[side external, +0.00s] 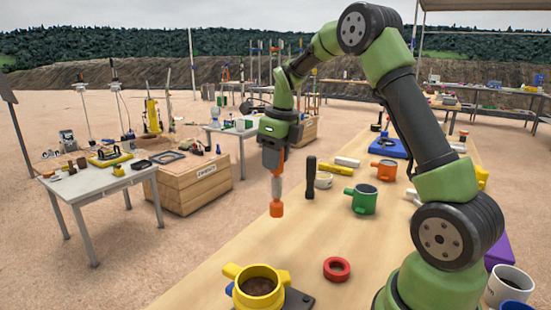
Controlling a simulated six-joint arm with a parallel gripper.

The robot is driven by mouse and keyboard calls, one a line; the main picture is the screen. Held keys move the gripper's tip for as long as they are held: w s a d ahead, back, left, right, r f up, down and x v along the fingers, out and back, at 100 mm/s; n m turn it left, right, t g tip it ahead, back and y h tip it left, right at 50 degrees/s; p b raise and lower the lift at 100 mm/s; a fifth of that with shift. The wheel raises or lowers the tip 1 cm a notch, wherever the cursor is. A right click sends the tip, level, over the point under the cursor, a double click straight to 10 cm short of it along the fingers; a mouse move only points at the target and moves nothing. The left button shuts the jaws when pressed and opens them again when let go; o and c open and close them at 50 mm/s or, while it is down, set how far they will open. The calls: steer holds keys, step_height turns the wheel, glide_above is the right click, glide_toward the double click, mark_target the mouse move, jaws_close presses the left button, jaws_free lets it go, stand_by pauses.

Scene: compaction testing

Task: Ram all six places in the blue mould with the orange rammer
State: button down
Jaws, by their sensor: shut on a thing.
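My gripper (273,156) points down and is shut on the orange rammer (276,208). The rammer hangs upright, its orange foot in the air, by the left edge of the long wooden table in the picture. A blue object (516,306) is cut off by the bottom right corner. It may be the blue mould, but its inside is not visible. The rammer is well away from it, up and to the left. A blue piece (388,147) also lies farther back on the table; I cannot tell exactly what it is.
A yellow mould (258,283) with soil stands at the front. A red ring (337,269), green mould (363,200), orange mould (383,169), black-handled tool (311,178) and white soil cup (509,284) share the long table (300,232). Its middle front is mostly clear.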

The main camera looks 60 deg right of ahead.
steer(key=s+a+r+n, duration=0.1)
steer(key=s+a+n, duration=0.2)
steer(key=a, duration=0.7)
steer(key=s+a+r+n, duration=0.2)
steer(key=s+a, duration=0.4)
steer(key=a, duration=0.4)
steer(key=shift+a+n+y, duration=0.2)
steer(key=shift+n+y, duration=0.2)
steer(key=shift+n, duration=0.1)
steer(key=shift+f, duration=0.15)
steer(key=shift+w+d+r, duration=0.25)
steer(key=shift+d, duration=0.3)
stand_by(0.7)
stand_by(0.3)
